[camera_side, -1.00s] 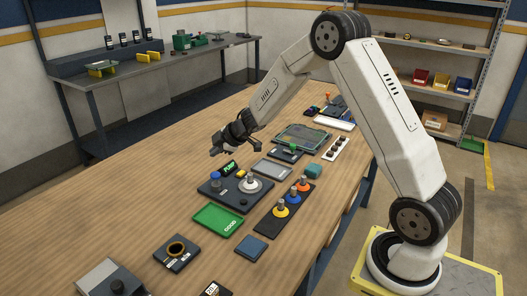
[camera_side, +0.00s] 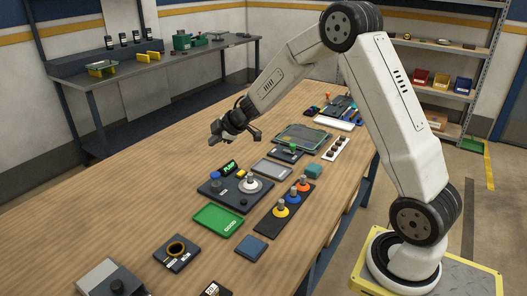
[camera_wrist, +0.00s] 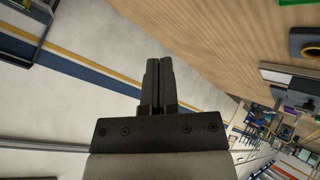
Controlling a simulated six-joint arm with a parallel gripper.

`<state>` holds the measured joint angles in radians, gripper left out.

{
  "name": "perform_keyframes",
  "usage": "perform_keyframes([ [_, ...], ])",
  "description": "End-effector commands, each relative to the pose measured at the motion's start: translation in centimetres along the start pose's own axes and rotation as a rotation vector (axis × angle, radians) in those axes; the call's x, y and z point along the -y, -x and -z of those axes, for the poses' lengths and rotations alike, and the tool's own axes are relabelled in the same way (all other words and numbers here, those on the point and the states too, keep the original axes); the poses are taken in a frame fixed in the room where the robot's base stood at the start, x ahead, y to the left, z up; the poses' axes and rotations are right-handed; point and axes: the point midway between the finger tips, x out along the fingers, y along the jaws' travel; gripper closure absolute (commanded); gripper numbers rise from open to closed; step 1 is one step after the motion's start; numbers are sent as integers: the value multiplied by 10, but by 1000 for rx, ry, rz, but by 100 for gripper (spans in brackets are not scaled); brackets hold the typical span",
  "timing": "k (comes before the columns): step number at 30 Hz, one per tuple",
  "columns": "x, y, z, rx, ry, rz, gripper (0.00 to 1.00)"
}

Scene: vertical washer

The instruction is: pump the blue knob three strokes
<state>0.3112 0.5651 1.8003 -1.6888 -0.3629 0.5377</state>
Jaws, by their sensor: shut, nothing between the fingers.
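A dark panel (camera_side: 225,202) lies on the bench with a lit green display (camera_side: 229,168). A small blue knob (camera_side: 214,175) is at the panel's far left corner, and a silver post on a pale round base (camera_side: 250,184) is at its right. On a dark strip beside the panel, another blue-based part (camera_side: 293,194) stands between a yellow-based one (camera_side: 281,211) and an orange-based one (camera_side: 304,186). My gripper (camera_side: 212,141) is in the air above and behind the panel, apart from it. In the wrist view its fingers (camera_wrist: 158,85) are together, with nothing seen between them.
A green tray (camera_side: 217,220) and a blue block (camera_side: 251,248) lie in front of the panel. A dark block with a brass ring (camera_side: 177,249) is to the front left. A grey plate (camera_side: 272,169) lies behind the panel. The bench's left side is clear.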

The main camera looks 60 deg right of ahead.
Motion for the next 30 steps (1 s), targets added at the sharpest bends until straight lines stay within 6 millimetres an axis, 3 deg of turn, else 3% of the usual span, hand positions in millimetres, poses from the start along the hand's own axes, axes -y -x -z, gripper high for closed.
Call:
perform_keyframes([
  [11,11,-14,-11,2,-2,3,100],
  [30,41,-56,-40,0,0,2,100],
])
